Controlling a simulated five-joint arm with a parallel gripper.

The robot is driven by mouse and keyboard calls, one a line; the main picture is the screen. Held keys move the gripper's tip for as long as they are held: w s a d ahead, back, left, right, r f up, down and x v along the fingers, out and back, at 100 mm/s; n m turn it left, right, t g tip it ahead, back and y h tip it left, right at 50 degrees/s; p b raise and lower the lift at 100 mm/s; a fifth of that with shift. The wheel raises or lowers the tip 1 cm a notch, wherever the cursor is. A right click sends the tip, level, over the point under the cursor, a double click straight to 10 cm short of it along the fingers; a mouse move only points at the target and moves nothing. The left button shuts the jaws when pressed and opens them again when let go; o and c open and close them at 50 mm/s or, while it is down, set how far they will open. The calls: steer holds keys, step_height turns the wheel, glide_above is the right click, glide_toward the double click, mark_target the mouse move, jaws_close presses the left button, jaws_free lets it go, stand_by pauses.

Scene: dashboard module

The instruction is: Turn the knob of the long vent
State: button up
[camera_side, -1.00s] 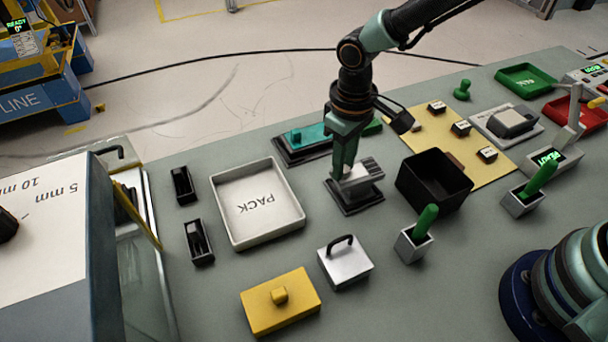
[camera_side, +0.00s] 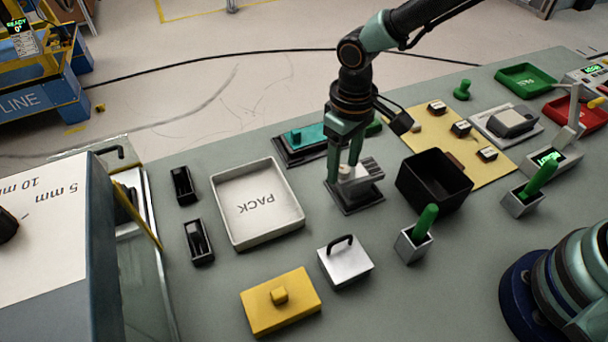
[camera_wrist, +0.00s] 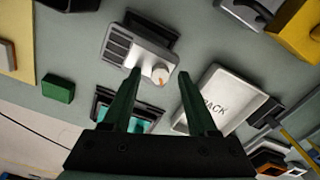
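The long vent (camera_side: 368,172) is a grey block with slats on a dark base in the middle of the bench. It also shows in the wrist view (camera_wrist: 128,50), slats at the left. Its round white knob (camera_wrist: 160,75) with an orange mark sits at the right end of its face. My gripper (camera_side: 345,180) points down over the vent's knob end. In the wrist view my gripper (camera_wrist: 159,73) has its two green fingers spread, with the knob seen between their tips and gaps on both sides. Whether the tips are level with the knob is unclear.
A white PACK tray (camera_side: 295,218) stands left of the vent and an open black bin (camera_side: 450,204) right. A teal-topped unit (camera_side: 308,138) lies close behind. A silver handled block (camera_side: 345,268) and green-handled lever (camera_side: 422,222) stand in front.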

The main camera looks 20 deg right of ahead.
mark_target(344, 169)
step_height(344, 169, up, 12)
stand_by(0.6)
step_height(344, 169, down, 12)
steer(key=n, duration=1.2)
steer(key=shift+s, duration=0.1)
